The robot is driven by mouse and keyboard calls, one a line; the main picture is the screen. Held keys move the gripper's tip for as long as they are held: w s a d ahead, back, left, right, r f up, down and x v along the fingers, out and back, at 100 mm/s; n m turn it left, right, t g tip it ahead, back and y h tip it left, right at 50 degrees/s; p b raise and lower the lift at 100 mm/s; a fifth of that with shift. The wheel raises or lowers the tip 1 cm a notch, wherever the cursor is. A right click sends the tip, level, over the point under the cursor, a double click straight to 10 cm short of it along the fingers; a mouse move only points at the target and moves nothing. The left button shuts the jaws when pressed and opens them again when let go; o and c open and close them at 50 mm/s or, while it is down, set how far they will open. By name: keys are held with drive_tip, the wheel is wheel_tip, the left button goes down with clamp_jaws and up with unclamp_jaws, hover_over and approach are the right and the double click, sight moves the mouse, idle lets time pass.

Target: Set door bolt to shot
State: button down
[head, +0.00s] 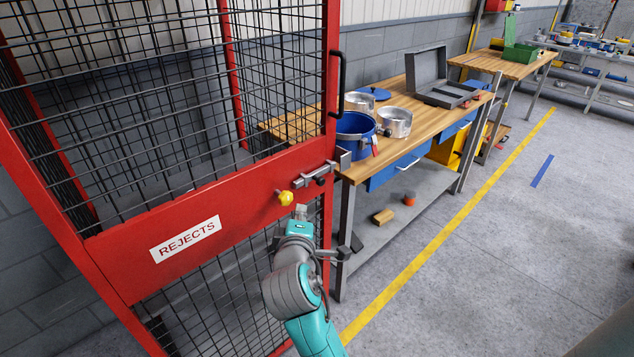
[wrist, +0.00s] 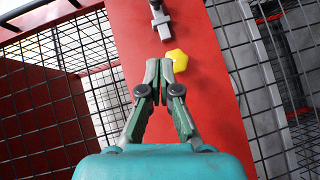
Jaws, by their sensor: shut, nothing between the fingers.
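The grey door bolt (head: 316,174) is mounted on the red middle panel of a mesh cage door, near the door's right edge. It also shows at the top of the wrist view (wrist: 160,20). A yellow knob (head: 285,198) sticks out just left of and below the bolt; in the wrist view the knob (wrist: 178,60) is right beside my fingertips. My gripper (head: 301,210) is in front of the panel, just below the bolt. In the wrist view my gripper (wrist: 158,66) is shut and empty. I cannot tell whether a fingertip touches the knob.
The red panel (head: 120,262) carries a REJECTS sign (head: 185,239). A black door handle (head: 337,84) stands above the bolt. A wooden workbench (head: 420,118) with a blue pot (head: 352,142) is close on the right.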

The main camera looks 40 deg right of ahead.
drive_tip(key=shift+w+d+r, duration=0.15)
drive_tip(key=shift+d+r, duration=0.05)
drive_tip(key=shift+r, duration=0.05)
approach(315, 179)
drive_tip(key=w, duration=0.3)
drive_tip(key=shift+w+d+f, duration=0.15)
drive_tip(key=shift+d, duration=0.4)
drive_tip(key=shift+w+d+f, duration=0.1)
drive_tip(key=shift+d+f, duration=0.05)
drive_tip(key=shift+d, duration=0.4)
drive_tip(key=shift+w+d+f, duration=0.15)
drive_tip(key=shift+d, duration=0.45)
drive_tip(key=shift+d, duration=2.2)
